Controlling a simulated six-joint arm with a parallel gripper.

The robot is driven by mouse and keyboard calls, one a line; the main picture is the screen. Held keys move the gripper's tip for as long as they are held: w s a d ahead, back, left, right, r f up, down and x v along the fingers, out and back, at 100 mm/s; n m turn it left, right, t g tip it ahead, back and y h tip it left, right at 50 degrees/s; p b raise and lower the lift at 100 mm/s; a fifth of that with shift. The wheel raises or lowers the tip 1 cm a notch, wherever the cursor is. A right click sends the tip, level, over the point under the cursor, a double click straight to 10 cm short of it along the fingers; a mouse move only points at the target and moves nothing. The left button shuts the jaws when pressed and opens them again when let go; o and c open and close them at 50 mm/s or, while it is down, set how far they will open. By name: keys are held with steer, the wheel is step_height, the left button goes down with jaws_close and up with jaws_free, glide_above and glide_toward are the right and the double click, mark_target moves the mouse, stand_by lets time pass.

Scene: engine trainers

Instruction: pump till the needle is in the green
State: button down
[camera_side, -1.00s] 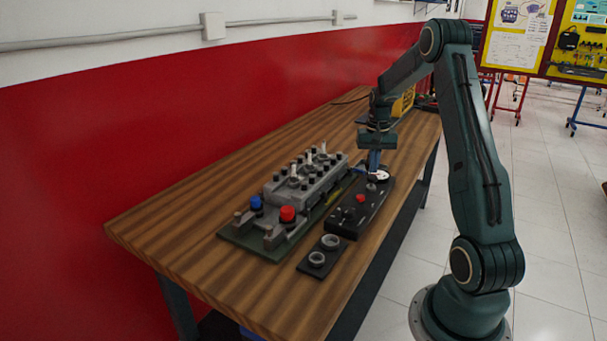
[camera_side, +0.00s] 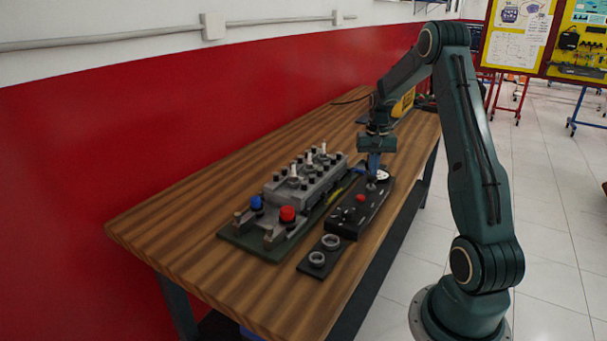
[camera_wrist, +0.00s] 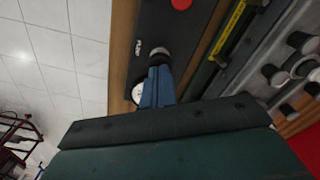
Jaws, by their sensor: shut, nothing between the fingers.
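The black control panel (camera_side: 349,221) lies on the bench. Its grey pump knob (camera_wrist: 159,53), beside a "PUMP" label, shows in the wrist view right at my fingertips. My gripper (camera_side: 372,179) points down over the panel's far end with its blue fingers shut and empty; they also show in the wrist view (camera_wrist: 158,70). The fingertips are at the knob's top; I cannot tell whether they touch it. The white gauge (camera_side: 384,175) is just beyond the fingers and partly hidden by them in the wrist view (camera_wrist: 137,92). Its needle and green zone cannot be read.
A red button (camera_side: 361,198) is on the same panel. The grey engine block (camera_side: 305,180), with several posts, and blue (camera_side: 256,202) and red (camera_side: 287,214) knobs stand left of it. A small plate with two rings (camera_side: 318,259) lies in front. The bench's near left is clear.

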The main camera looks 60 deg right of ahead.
steer(key=shift+f, duration=1.1)
steer(key=shift+r, duration=1.6)
steer(key=shift+r, duration=0.15)
steer(key=shift+r, duration=2.35)
steer(key=shift+r, duration=0.1)
